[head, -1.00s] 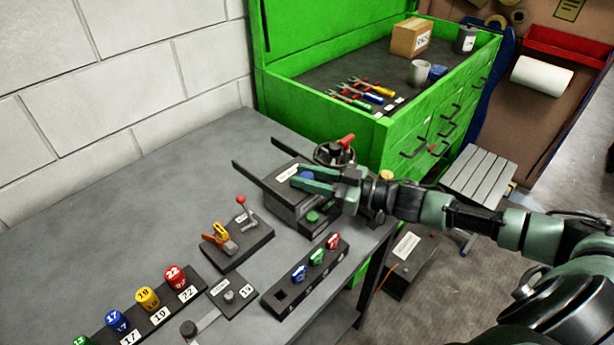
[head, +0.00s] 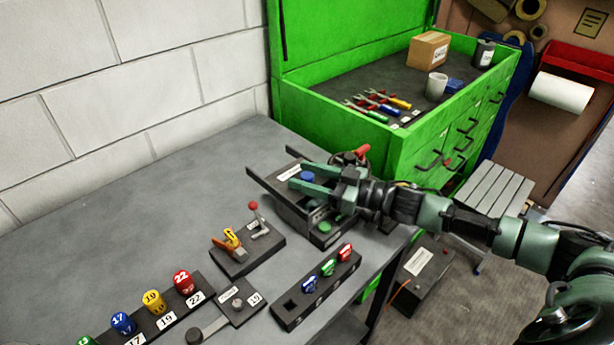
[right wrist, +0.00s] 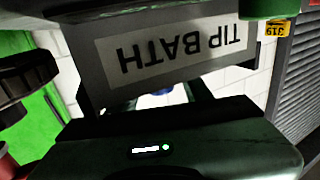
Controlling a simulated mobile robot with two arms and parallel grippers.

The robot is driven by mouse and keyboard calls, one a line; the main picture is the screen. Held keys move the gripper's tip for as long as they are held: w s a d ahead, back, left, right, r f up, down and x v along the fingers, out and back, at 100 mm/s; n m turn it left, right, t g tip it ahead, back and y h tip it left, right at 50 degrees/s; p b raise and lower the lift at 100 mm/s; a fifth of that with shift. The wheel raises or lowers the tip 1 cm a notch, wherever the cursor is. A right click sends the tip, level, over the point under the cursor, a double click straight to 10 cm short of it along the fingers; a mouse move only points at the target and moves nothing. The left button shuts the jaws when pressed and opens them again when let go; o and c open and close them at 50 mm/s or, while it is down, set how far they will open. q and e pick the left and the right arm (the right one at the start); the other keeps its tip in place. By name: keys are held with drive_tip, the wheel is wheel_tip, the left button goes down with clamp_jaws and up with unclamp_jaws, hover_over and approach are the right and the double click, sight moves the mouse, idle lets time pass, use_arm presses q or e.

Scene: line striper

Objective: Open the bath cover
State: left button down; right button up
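The bath (head: 300,212) is a dark box on the bench in the head view, with two dark rails running off to its far left. Its cover carries a white label (head: 289,173) and a blue knob (head: 307,177). My right gripper (head: 296,174) is above the cover with its fingers spread, one on each side of the knob. Whether they touch the knob is unclear. In the right wrist view, a grey panel (right wrist: 165,50) reads "TIP BATH" upside down, and the blue knob (right wrist: 164,98) shows partly below it. My left gripper is out of view.
A red-handled valve (head: 350,157) stands just behind my gripper. A lever base (head: 247,255), a rack with coloured knobs (head: 317,290) and a numbered bottle row (head: 165,322) lie nearer. A green tool chest (head: 390,150) borders the bench; the bench's left part is clear.

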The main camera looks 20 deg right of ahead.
drive_tip(key=b+v, duration=0.1)
drive_tip(key=v, duration=0.5)
drive_tip(key=shift+s+d+f+b, duration=0.15)
drive_tip(key=shift+s+d+b, duration=0.05)
drive_tip(key=shift+b, duration=0.1)
drive_tip(key=shift+s+d, duration=0.4)
drive_tip(key=shift+s, duration=0.05)
